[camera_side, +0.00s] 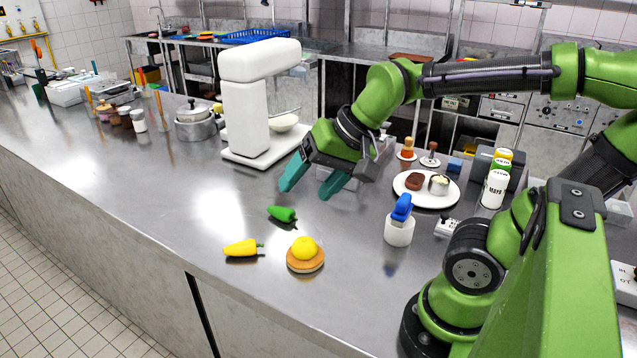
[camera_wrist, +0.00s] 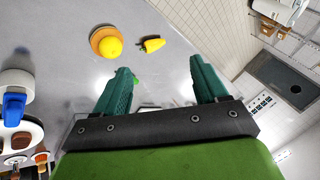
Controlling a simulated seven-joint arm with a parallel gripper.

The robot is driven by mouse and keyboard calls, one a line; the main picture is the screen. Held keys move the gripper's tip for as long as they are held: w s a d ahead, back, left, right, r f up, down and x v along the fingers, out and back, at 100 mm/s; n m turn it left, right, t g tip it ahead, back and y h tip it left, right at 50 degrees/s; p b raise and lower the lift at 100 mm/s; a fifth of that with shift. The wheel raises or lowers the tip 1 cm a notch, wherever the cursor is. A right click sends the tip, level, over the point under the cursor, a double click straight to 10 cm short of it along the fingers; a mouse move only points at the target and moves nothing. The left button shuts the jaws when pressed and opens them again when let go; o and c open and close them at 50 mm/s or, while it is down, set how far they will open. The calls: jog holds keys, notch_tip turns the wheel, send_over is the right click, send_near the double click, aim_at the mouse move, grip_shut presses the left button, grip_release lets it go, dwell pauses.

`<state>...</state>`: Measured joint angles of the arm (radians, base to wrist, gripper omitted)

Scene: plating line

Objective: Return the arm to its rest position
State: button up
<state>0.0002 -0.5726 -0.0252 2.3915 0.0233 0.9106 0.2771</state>
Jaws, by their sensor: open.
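My gripper (camera_side: 311,184) is open and empty, held above the steel counter (camera_side: 170,205) in front of the white stand mixer. Its two teal fingers point down and are spread apart. In the wrist view my gripper (camera_wrist: 163,85) also shows with a wide gap between the fingers. My green arm reaches from the base at the lower right, bent over the counter.
A green pepper (camera_side: 282,214), a yellow pepper (camera_side: 243,248) and a bun with a yellow top (camera_side: 305,254) lie near the front edge. The white mixer (camera_side: 246,115) stands behind.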

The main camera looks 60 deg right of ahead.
jog(key=s+n, duration=0.3)
jog(key=shift+s+a+f+n+t, duration=0.1)
jog(key=shift+s+a+n+t, duration=0.05)
jog(key=shift+n+t, duration=0.25)
dwell(1.0)
